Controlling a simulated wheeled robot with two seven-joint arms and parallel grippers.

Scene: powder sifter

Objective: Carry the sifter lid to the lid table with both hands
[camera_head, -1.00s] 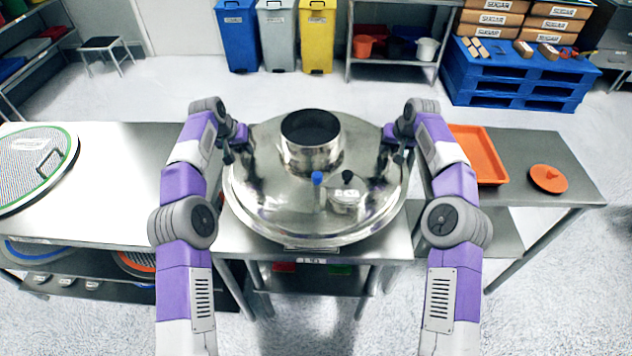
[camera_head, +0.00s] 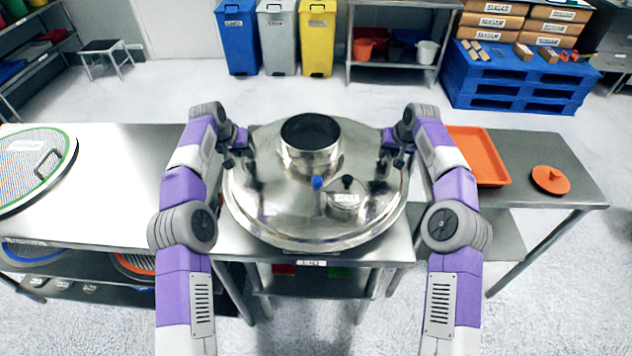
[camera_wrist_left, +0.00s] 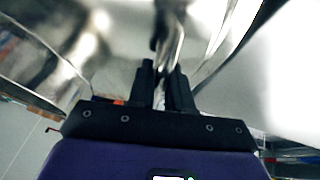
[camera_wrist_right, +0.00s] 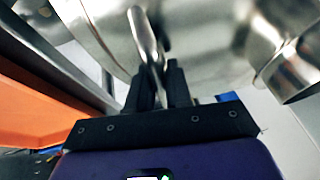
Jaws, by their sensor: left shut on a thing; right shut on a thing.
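The sifter lid (camera_head: 280,205) is a large round shiny metal dome with an open neck on top, a blue knob and a small labelled cap. It is level over the lid table (camera_head: 388,252), whose front edge bears a small label. I cannot tell whether its rim touches the tabletop. My left gripper (camera_head: 234,160) is at the lid's left side, shut on a bar handle that shows in the left wrist view (camera_wrist_left: 173,55). My right gripper (camera_head: 398,160) is at the right side, shut on the opposite handle, seen in the right wrist view (camera_wrist_right: 143,40).
At left, a metal table (camera_head: 120,190) bears a round mesh screen (camera_head: 30,165) with a green rim. At right, another table (camera_head: 530,150) holds an orange tray (camera_head: 476,158) and an orange disc (camera_head: 550,180). Bins (camera_head: 277,40), a shelf and a blue pallet (camera_head: 515,85) stand behind.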

